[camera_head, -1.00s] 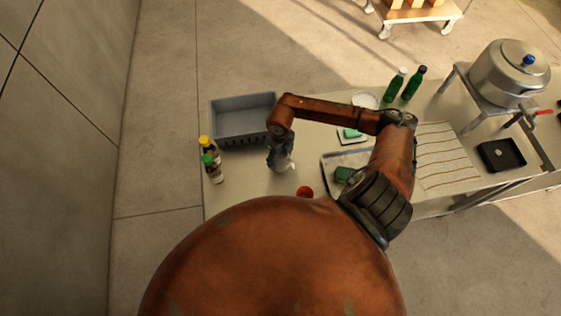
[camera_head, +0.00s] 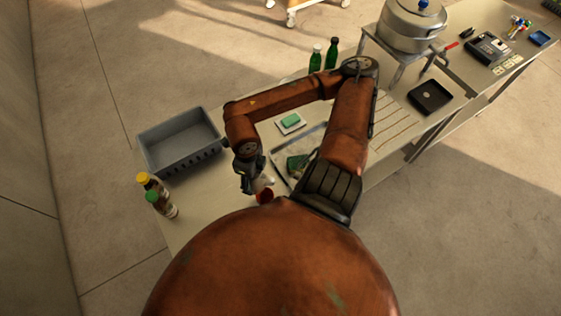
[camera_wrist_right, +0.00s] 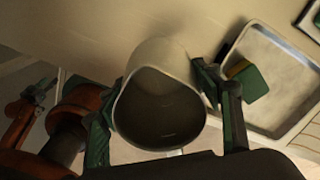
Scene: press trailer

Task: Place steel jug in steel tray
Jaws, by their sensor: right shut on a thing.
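The steel jug (camera_wrist_right: 160,105) is held between the two fingers of my right gripper (camera_wrist_right: 165,100), its open mouth facing the wrist camera. In the head view my right gripper (camera_head: 250,180) holds the jug (camera_head: 264,184) near the table's front edge, just left of the steel tray. The steel tray (camera_head: 311,141) is partly hidden behind my right arm; it also shows at the right of the wrist view (camera_wrist_right: 285,82). A green sponge-like block (camera_head: 296,163) is in the tray. Orange and dark parts, perhaps my left arm and gripper (camera_wrist_right: 35,95), show at the wrist view's left edge; their finger state is unclear.
A red round thing (camera_head: 265,196) sits close by the jug. A small dish with a green bar (camera_head: 291,122) is behind the tray. Green bottles (camera_head: 331,54) and a large pot (camera_head: 411,24) stand farther back.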

